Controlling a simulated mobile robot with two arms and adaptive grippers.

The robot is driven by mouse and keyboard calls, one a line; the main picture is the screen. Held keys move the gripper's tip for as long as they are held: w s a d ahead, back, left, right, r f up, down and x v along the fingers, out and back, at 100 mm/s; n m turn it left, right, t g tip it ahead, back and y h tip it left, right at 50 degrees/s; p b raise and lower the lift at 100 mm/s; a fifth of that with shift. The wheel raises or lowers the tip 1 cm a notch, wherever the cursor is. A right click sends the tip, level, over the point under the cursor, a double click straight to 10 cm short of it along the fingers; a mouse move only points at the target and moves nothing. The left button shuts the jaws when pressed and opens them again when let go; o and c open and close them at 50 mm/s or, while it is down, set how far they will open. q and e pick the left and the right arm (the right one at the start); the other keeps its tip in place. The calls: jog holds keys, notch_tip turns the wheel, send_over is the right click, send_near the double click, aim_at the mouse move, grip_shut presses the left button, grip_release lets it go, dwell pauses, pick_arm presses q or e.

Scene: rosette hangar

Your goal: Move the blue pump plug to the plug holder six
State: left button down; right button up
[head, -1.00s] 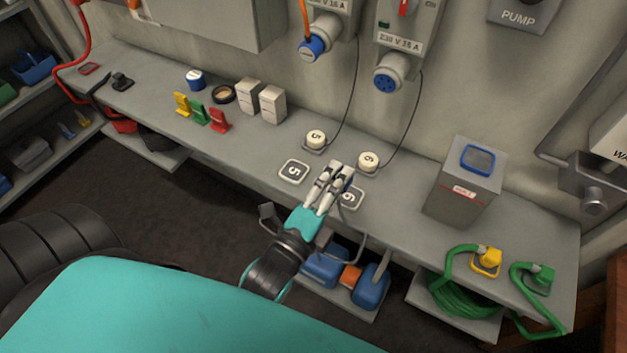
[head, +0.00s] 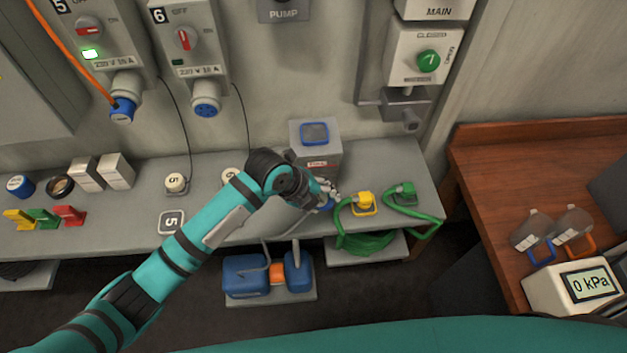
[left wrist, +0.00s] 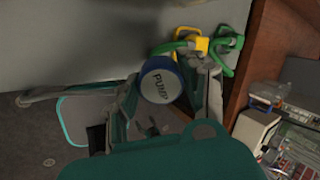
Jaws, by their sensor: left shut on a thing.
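My left gripper (head: 328,193) is shut on the blue pump plug (head: 326,208), above the bench's front edge, left of the yellow plug. In the left wrist view the plug (left wrist: 160,84) shows a round end lettered PUMP and a blue rim, between my fingers. A grey cable runs from the plug's side toward the blue pump (head: 246,275) below. The plate marked 6 on the bench is hidden behind my left arm. The wall box marked 6 (head: 186,45) has an empty blue socket (head: 206,107). My right gripper is not in view.
The plate marked 5 (head: 171,222) lies bare on the bench (head: 120,208). A grey box (head: 318,150) with a blue-framed top stands behind my gripper. Yellow (head: 363,202) and green (head: 405,192) plugs with green hose sit to the right. A wooden table (head: 500,180) stands further right.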

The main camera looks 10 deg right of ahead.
pick_arm(q)
jog(key=a+f+m+y, duration=0.1)
jog(key=a, duration=0.2)
jog(key=w+a+f+m+g+y+p, duration=0.1)
jog(key=a, duration=0.2)
jog(key=w+a+f+m+g+y+p, duration=0.1)
jog(key=a, duration=0.2)
jog(key=a+y, duration=0.1)
jog(key=a, duration=0.3)
jog(key=w+a+r+m+p, duration=0.1)
jog(key=a, duration=0.4)
jog(key=w+a+r+y, duration=0.1)
jog(key=a, duration=0.3)
jog(key=shift+w+a+r+m+y+p, duration=0.1)
jog(key=shift+a+r+m+y+p, duration=0.05)
jog(key=shift+a+m+y+p, duration=0.2)
jog(key=shift+a+f+b, duration=0.1)
jog(key=shift+f+b, duration=0.4)
notch_tip(320, 180, down, 5)
jog(key=b, duration=0.4)
jog(key=shift+r, duration=0.15)
jog(key=shift+w, duration=0.1)
jog(key=shift+f, duration=0.45)
